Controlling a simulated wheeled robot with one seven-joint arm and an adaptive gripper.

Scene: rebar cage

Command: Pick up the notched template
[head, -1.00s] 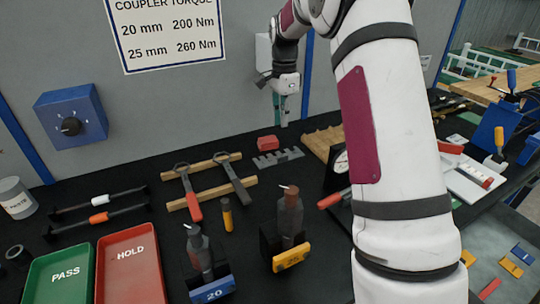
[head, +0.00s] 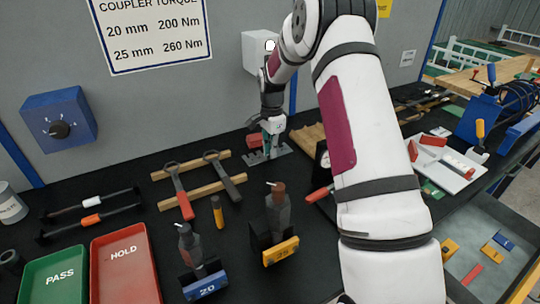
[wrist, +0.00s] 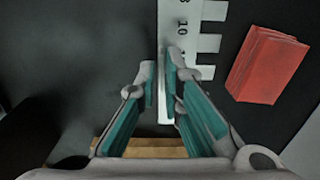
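The notched template (head: 256,158) is a pale grey flat plate with square teeth along one side, at the back of the black bench. In the wrist view it (wrist: 187,18) runs down from the top edge, with numbers printed on it and its teeth pointing right. My gripper (head: 268,153) is low at the template, pointing down. In the wrist view its teal-padded fingers (wrist: 160,72) are a little apart, with the template's plain edge strip showing between them. A dark gap shows beside the left fingertip. The right finger covers part of the plate.
A red block (wrist: 268,65) lies close to the toothed side. A wooden strip (wrist: 150,147) shows beneath the fingers. Two long-handled tools (head: 178,190) rest on wooden strips to the left. Two upright tools (head: 277,215) stand in front. The grey wall is behind.

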